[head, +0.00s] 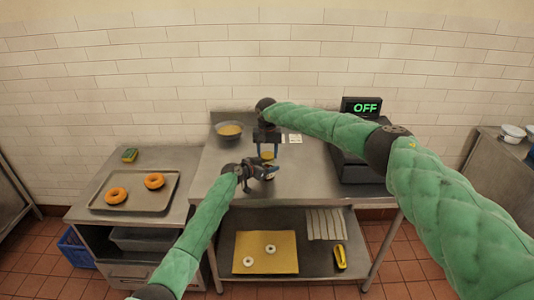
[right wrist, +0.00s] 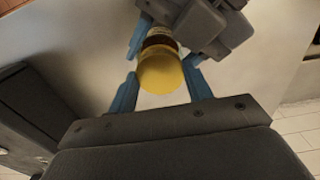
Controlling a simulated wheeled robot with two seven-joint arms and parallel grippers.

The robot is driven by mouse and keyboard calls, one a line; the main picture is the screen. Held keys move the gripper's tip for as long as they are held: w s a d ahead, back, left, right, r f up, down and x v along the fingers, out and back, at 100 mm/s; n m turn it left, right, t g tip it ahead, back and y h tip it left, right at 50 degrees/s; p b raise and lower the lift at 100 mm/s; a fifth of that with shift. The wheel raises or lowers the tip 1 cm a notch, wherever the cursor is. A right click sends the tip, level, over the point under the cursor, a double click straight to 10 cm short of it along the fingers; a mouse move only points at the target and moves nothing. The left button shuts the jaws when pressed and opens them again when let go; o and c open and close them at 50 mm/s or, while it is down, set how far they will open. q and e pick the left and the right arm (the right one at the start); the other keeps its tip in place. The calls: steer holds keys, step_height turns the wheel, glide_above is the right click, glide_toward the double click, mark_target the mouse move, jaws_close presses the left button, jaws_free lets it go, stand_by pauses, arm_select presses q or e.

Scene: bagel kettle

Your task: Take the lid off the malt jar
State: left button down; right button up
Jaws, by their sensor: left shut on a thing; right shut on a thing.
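The malt jar (right wrist: 160,40) has a dark body and a yellow lid (right wrist: 161,72); in the head view the lid (head: 268,155) shows small above the table. My right gripper (head: 268,153) comes down from above, its blue fingers on either side of the lid, and is shut on it. My left gripper (head: 268,171) is shut on the jar body from the front left; its dark housing and blue fingers show at the top of the right wrist view (right wrist: 168,30). The lid appears to be on the jar; the grippers hide most of the body.
A bowl (head: 229,130) stands at the back left of the steel table (head: 310,185). A dark machine with an OFF display (head: 361,106) stands at the right. A tray (head: 135,203) with two bagels is on the left counter. The lower shelf holds a board (head: 265,262) with pale rings.

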mark_target(267, 155)
arm_select(q)
steer(key=shift+f, duration=0.15)
arm_select(e)
steer(key=shift+w+d+r, duration=0.1)
steer(key=shift+r, duration=0.25)
steer(key=shift+r, duration=0.35)
arm_select(q)
steer(key=shift+a, duration=0.1)
arm_select(e)
steer(key=shift+r, duration=0.45)
steer(key=shift+r, duration=2)
arm_select(q)
steer(key=shift+c, duration=1.6)
jaws_free()
arm_select(e)
steer(key=shift+f, duration=0.1)
